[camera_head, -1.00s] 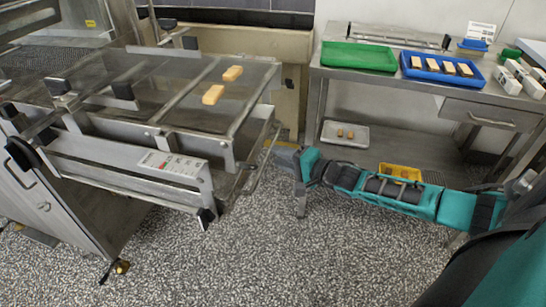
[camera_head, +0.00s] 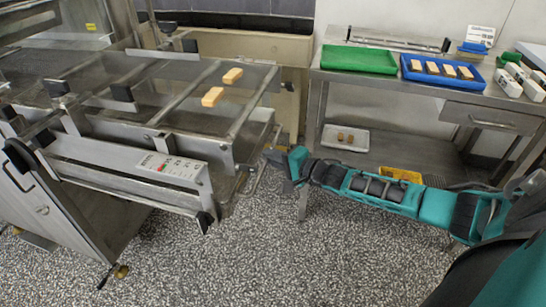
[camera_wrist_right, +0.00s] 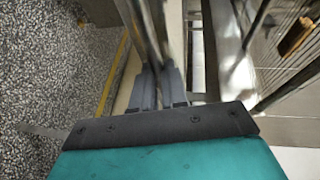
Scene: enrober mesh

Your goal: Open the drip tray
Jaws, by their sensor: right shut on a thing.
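The drip tray (camera_head: 240,190) is a metal pan low under the mesh belt, at the right end of the machine in the head view. Most of it is hidden beneath the belt frame. My right gripper (camera_head: 272,154) is at its right edge. In the wrist view, my right gripper's fingers (camera_wrist_right: 160,88) are closed around a metal bar (camera_wrist_right: 148,35), which appears to be the tray's handle. How far the tray is out is hard to tell. My left gripper is not in view.
Two bars (camera_head: 212,97) lie on the mesh belt (camera_head: 170,85) above. A steel table (camera_head: 400,85) at the right holds a green tray (camera_head: 359,58) and a blue tray (camera_head: 443,73). A yellow container (camera_head: 400,174) shows behind my right arm. The speckled floor in front is clear.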

